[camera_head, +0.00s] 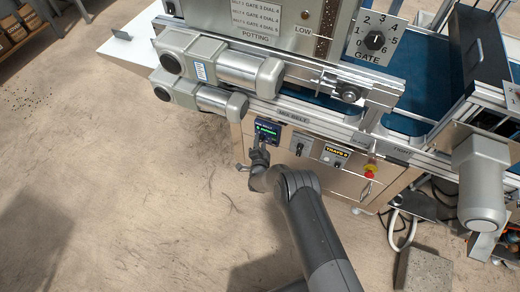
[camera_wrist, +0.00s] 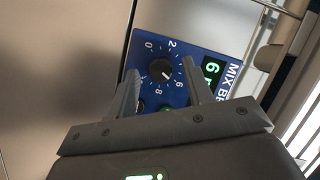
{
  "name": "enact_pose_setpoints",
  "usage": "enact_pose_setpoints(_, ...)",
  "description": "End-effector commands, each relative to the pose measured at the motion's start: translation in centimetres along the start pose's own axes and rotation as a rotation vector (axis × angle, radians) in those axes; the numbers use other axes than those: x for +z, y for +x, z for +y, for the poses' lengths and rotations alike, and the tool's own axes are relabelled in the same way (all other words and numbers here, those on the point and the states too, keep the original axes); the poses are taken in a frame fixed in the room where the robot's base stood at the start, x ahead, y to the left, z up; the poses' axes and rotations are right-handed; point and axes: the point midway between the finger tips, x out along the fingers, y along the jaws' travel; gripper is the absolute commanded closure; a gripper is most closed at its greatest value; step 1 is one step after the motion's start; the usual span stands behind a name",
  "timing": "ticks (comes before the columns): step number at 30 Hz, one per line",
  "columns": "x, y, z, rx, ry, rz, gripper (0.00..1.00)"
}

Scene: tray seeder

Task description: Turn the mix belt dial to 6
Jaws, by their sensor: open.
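The blue mix belt panel (camera_wrist: 212,46) fills the middle of the wrist view, turned on its side. Its round black dial (camera_wrist: 160,70) has white numbers around it, and a small white mark on the knob's lower right. A green display (camera_wrist: 211,68) beside it shows a 6. My gripper (camera_wrist: 159,66) is open, with one finger on each side of the dial in the picture. I cannot tell whether the fingers touch it. In the head view the panel (camera_head: 267,131) is on the cabinet front, with my gripper (camera_head: 260,146) just in front, partly covering it.
Right of the panel are a black switch (camera_head: 300,145), a trays display (camera_head: 335,156) and a red and yellow stop button (camera_head: 371,170). Grey motors (camera_head: 205,97) jut out above. The gate dial (camera_head: 375,41) is higher up. The floor left of my arm is clear.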

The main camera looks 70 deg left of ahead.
Motion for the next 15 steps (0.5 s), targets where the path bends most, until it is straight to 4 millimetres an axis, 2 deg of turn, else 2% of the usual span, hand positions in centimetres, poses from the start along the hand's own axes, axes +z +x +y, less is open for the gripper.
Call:
enact_pose_setpoints(5,0.0,-1.4,0.0,0.002,0.0,0.0,0.53)
enact_pose_setpoints(15,0.0,-6.8,0.0,0.002,0.0,-0.001,0.53)
